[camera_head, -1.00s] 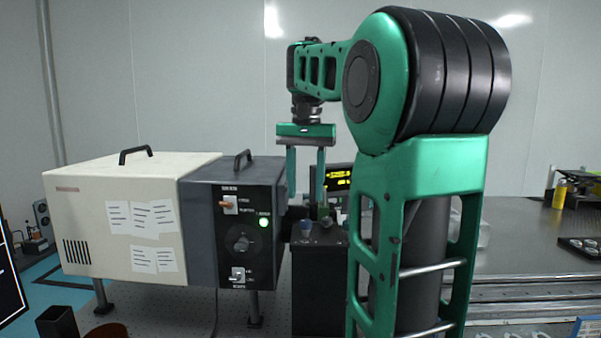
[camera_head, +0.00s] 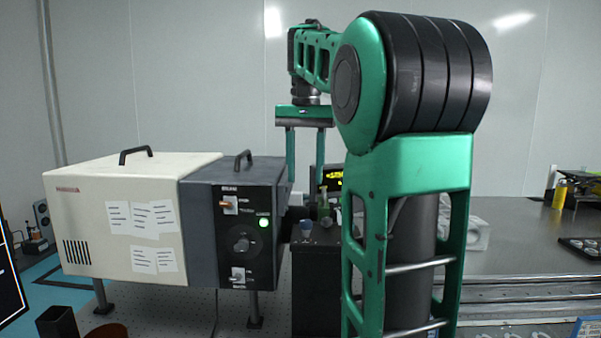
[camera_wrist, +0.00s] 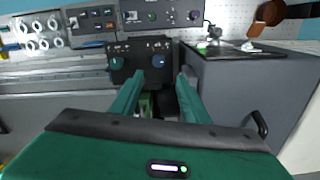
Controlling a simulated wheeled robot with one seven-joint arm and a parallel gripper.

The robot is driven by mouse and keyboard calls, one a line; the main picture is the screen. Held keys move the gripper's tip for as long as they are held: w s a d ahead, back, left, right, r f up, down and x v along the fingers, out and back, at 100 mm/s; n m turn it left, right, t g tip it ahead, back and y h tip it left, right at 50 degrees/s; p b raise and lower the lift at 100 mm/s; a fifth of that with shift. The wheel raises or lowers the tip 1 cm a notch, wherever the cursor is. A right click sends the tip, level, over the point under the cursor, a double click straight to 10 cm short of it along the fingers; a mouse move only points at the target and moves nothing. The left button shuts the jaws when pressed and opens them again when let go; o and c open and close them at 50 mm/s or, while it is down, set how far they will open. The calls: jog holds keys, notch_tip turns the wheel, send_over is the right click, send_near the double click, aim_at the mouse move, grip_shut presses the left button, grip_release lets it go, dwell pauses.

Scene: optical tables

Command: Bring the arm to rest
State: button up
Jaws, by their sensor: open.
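My gripper (camera_head: 306,182) is open and points downward in the head view, with its two green fingers apart and nothing seen between them. It hangs just right of the dark grey instrument box (camera_head: 262,190), above a black unit (camera_head: 318,285) with small knobs on top. In the wrist view my gripper (camera_wrist: 160,88) shows its two fingers spread, reaching toward the black panel with two knobs (camera_wrist: 140,58). My arm is bent, its upper part raised and the forearm reaching to the left and away.
A cream box (camera_head: 115,215) with paper labels adjoins the grey box. A small yellow-text display (camera_head: 331,178) stands behind the fingers. A yellow bottle (camera_head: 560,194) and a dark tray (camera_head: 582,246) are at the right. The metal tabletop (camera_head: 520,235) is largely clear.

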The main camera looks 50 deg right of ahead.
aim_at(308, 229)
jog(key=shift+f, duration=0.1)
dwell(0.3)
jog(key=s+a+f+n, duration=0.2)
jog(key=s+f, duration=0.4)
jog(key=f, duration=0.3)
jog(key=s+a+f+n, duration=0.1)
jog(key=s+a+f, duration=0.4)
jog(key=f, duration=0.5)
jog(key=s+a+f+n, duration=0.2)
jog(key=s+a+f, duration=0.2)
jog(key=s+f, duration=0.3)
notch_tip(308, 229, down, 3)
jog(key=shift+f+n, duration=0.15)
jog(key=shift+n, duration=0.15)
jog(key=shift+w+f, duration=0.2)
jog(key=shift+w, duration=0.35)
